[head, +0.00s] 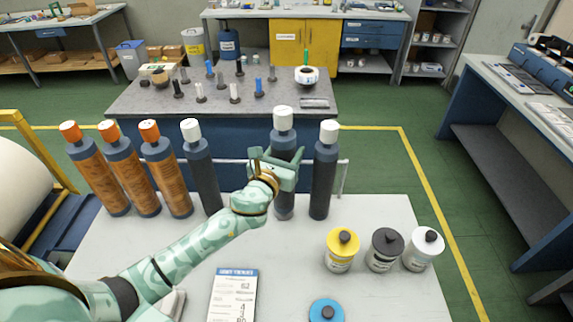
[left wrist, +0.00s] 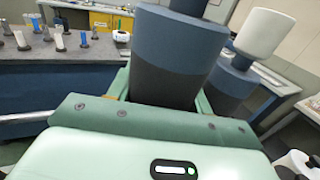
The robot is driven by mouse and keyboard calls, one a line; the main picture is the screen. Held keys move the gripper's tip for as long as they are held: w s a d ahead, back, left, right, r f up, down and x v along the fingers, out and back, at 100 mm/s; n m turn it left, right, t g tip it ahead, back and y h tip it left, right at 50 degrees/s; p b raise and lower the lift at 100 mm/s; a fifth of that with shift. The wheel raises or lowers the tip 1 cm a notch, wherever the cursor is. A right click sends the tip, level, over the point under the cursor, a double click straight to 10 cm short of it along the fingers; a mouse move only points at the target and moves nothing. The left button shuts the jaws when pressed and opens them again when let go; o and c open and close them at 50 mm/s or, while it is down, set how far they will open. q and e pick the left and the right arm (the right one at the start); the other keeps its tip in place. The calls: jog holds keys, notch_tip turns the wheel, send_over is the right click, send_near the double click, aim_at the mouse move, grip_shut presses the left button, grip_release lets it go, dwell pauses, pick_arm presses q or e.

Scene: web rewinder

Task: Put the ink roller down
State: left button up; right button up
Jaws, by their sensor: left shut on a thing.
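The ink roller (head: 283,141), dark with a blue-grey collar and a white cap, is upright in my left gripper (head: 277,165) in the head view. The gripper is shut around its upper body. Its cap stands higher than those of the dark rollers beside it. Its lower end shows near the back of the white table (head: 205,247); I cannot tell whether it touches. In the left wrist view the roller (left wrist: 170,65) rises between the green jaws. My right gripper is in neither view.
A dark roller (head: 324,175) stands close on the right, another (head: 205,170) on the left. Several orange-capped rollers (head: 122,170) stand further left. Yellow (head: 342,250), black (head: 385,250) and white-lidded jars (head: 423,249), a blue lid (head: 326,311) and a printed sheet (head: 233,294) are nearer.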

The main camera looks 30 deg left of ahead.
pick_arm(q)
jog(key=f, duration=0.1)
jog(key=f+b, duration=0.2)
jog(key=shift+w+a+f, duration=0.15)
jog(key=shift+w+f, duration=0.15)
jog(key=shift+f, duration=0.05)
jog(key=shift+f, duration=0.2)
jog(key=o, duration=1.2)
jog(key=shift+c, duration=0.2)
